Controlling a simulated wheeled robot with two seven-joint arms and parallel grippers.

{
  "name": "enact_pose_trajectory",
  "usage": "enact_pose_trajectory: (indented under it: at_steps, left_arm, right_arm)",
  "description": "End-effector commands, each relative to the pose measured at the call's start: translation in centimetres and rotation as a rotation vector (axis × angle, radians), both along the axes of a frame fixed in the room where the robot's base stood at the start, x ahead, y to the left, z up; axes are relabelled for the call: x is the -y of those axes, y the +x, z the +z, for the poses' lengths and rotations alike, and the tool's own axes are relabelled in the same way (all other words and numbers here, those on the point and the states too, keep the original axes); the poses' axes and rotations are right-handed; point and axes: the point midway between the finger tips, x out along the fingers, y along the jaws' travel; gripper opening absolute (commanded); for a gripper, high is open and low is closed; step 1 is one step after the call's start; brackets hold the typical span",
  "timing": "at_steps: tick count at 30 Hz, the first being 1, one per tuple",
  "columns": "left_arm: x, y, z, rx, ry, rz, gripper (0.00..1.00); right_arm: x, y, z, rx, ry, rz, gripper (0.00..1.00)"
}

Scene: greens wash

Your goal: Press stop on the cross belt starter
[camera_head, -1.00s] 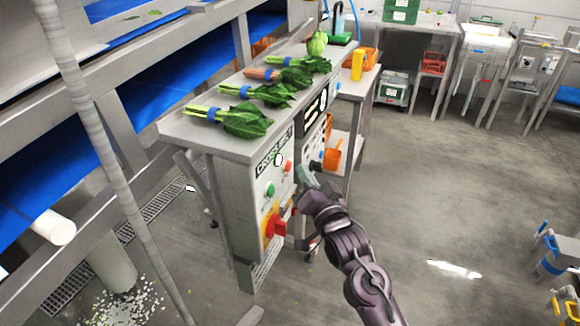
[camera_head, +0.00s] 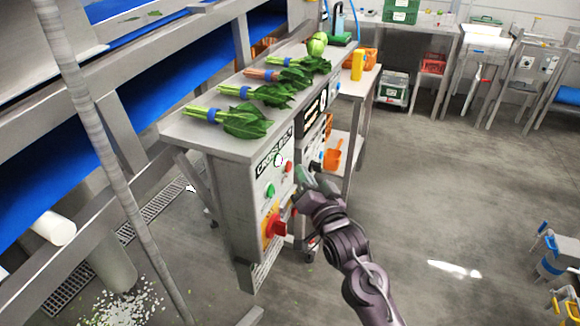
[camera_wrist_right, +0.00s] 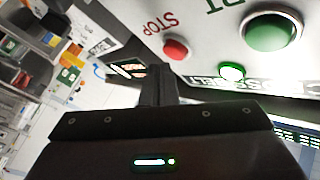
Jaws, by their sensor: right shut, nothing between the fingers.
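The cross belt starter (camera_head: 248,210) is a grey box on the end of the metal bench, labelled CROSS BELT. Its face carries a small red stop button (camera_head: 289,167), a green start button (camera_head: 270,190), a pale lamp (camera_head: 279,160) and a red rotary switch (camera_head: 274,227) on yellow. In the wrist view, the red stop button (camera_wrist_right: 175,48) sits beside the word STOP, with the green lamp (camera_wrist_right: 232,71) lit. My right gripper (camera_head: 301,177) is shut and empty, close to the stop button; its fingertips (camera_wrist_right: 156,70) appear just below the button there. Contact cannot be told. My left gripper is not in view.
Banded leafy bunches (camera_head: 240,119) lie on the bench top (camera_head: 215,138) above the panel. A side table (camera_head: 352,90) with an orange scoop (camera_head: 332,157) stands just behind the gripper. Open floor (camera_head: 440,200) lies to the right.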

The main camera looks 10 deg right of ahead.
Motion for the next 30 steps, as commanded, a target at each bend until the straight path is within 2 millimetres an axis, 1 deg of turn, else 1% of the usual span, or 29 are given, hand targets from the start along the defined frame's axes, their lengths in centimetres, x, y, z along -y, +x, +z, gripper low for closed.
enact_pose_trajectory:
  at_steps: [5, 30]
  left_arm:
    - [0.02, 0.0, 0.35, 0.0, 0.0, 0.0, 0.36]
    - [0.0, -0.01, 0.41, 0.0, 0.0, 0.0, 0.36]
  right_arm:
    - [-0.5, 0.33, 0.09, 0.0, 0.001, 0.0, 0.0]
    - [-0.94, 0.64, 0.04, 0.001, 0.001, 0.0, 0.0]
